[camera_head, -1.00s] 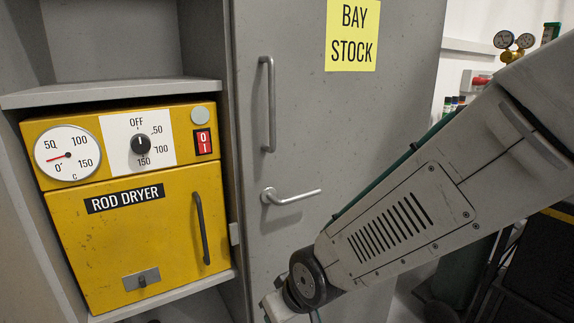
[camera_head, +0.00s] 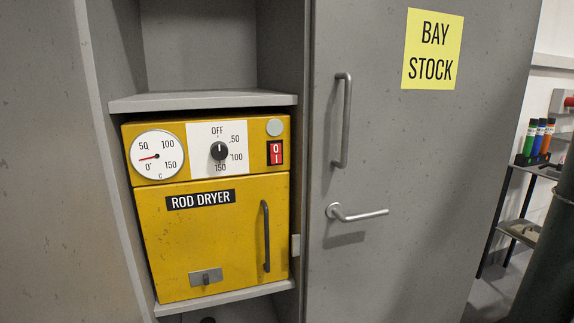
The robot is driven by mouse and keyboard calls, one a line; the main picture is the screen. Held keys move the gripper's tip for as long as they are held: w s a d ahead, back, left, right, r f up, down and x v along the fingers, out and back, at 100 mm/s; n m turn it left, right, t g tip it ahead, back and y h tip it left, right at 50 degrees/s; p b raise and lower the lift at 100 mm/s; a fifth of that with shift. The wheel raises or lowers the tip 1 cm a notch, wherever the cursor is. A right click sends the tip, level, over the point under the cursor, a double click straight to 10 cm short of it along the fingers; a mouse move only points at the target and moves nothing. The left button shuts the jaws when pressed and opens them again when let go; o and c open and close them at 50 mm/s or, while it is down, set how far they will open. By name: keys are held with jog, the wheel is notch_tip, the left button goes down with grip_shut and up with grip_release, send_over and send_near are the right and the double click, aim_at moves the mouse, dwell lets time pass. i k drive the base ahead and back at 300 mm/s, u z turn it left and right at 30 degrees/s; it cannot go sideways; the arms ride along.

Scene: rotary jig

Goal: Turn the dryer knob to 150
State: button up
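The yellow rod dryer (camera_head: 220,225) stands on a shelf in a grey cabinet, left of centre. Its black knob (camera_head: 219,151) sits on a white dial plate (camera_head: 203,133) marked OFF at the top, 50 and 100 on the right and 150 at the bottom. The knob's white mark seems to point up at OFF. The round gauge (camera_head: 157,157) left of it has its red needle near the low end of the scale. My gripper is not in view, and nothing touches the knob.
A red rocker switch (camera_head: 275,152) is right of the knob. The dryer door has a dark vertical handle (camera_head: 266,236) and a latch (camera_head: 206,277). A closed grey cabinet door (camera_head: 400,180) with a lever handle (camera_head: 357,213) stands at the right. Coloured bottles (camera_head: 539,138) stand on a far-right rack.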

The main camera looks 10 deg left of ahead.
aim_at(219, 149)
jog(key=u, duration=1.2)
